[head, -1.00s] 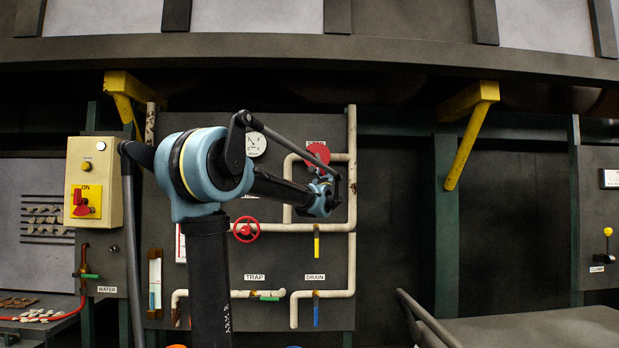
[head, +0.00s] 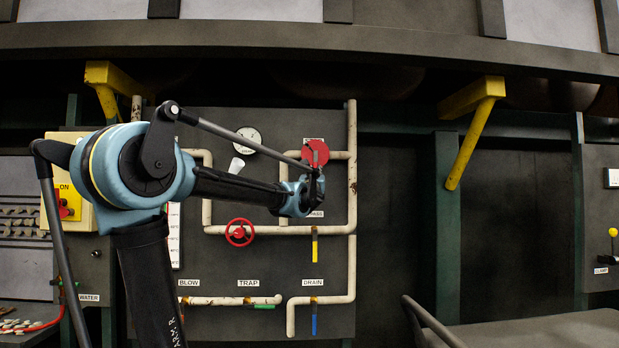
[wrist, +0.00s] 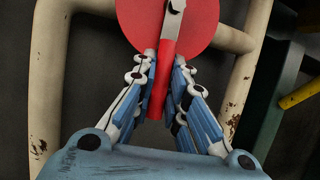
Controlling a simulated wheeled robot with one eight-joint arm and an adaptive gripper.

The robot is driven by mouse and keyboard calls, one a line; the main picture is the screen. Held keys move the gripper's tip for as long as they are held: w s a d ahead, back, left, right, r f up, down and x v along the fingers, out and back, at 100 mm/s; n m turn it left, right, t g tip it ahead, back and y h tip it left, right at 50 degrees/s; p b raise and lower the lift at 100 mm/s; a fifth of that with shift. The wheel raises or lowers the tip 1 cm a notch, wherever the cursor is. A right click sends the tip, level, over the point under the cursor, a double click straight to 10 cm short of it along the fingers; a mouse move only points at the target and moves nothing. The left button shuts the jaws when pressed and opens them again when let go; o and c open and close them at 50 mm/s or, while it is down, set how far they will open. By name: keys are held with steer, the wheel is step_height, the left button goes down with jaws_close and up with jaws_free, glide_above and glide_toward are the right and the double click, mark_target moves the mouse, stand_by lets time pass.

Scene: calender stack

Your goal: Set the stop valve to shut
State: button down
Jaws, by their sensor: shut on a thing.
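The valve with a round red plate (head: 316,152) sits on the upper pipe at the right of the panel. In the wrist view, the red plate (wrist: 190,25) has a red lever (wrist: 158,95) with a grey metal pivot end. The lever points down in the wrist picture, slightly left. My gripper (wrist: 166,62) is shut on this lever, with blue-and-white fingers on both sides of it. In the head view my gripper (head: 312,180) is just below the plate, and the lever there is mostly hidden. The small label above the plate is too small to read.
Cream pipes (head: 352,195) run around the valve. A red handwheel (head: 240,232), a yellow lever (head: 314,248) and a blue lever (head: 314,324) are lower on the panel. A gauge (head: 248,140) is at upper left. A yellow bracket (head: 472,130) stands out at the right.

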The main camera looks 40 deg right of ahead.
steer(key=shift+w, duration=0.15)
steer(key=c, duration=1.6)
jaws_free()
steer(key=shift+w+a, duration=0.1)
steer(key=shift+w, duration=0.05)
steer(key=v, duration=1.2)
